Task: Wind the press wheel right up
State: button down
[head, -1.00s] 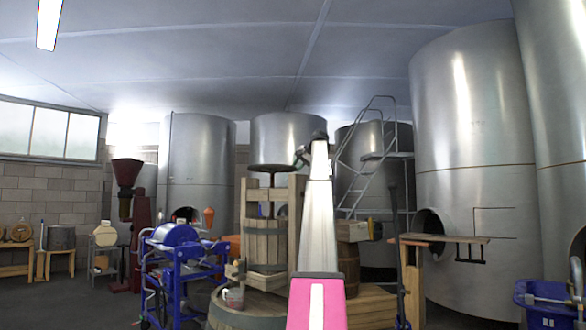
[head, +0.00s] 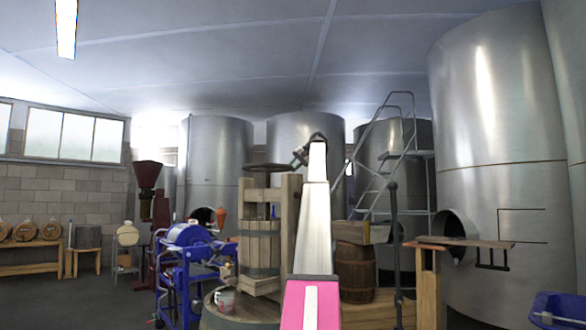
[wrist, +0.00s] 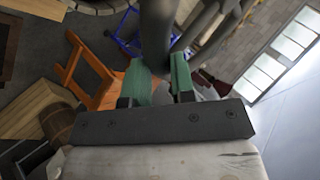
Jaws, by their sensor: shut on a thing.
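The press wheel (head: 268,167) shows edge-on as a thin dark disc above the wooden press (head: 261,240). My gripper (head: 299,157) is at the wheel's right edge, partly hidden by my arm. In the wrist view, the green fingertips of my gripper (wrist: 161,80) are shut around a thick grey bar of the press wheel (wrist: 157,35). Other grey bars of it branch off to the upper right. The exact contact between fingers and bar is partly hidden.
A blue wheeled machine (head: 190,262) stands left of the press. A barrel (head: 355,271) and a metal ladder (head: 385,160) stand to the right. Large steel tanks (head: 497,150) fill the right and back. Open floor (head: 85,295) lies at the left.

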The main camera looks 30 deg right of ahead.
jog(key=shift+f, duration=0.1)
jog(key=c, duration=1)
grip_release()
jog(key=shift+o, duration=0.2)
jog(key=v, duration=1)
jog(key=shift+s+d+r, duration=0.2)
jog(key=shift+s+r, duration=0.05)
jog(key=shift+r, duration=0.05)
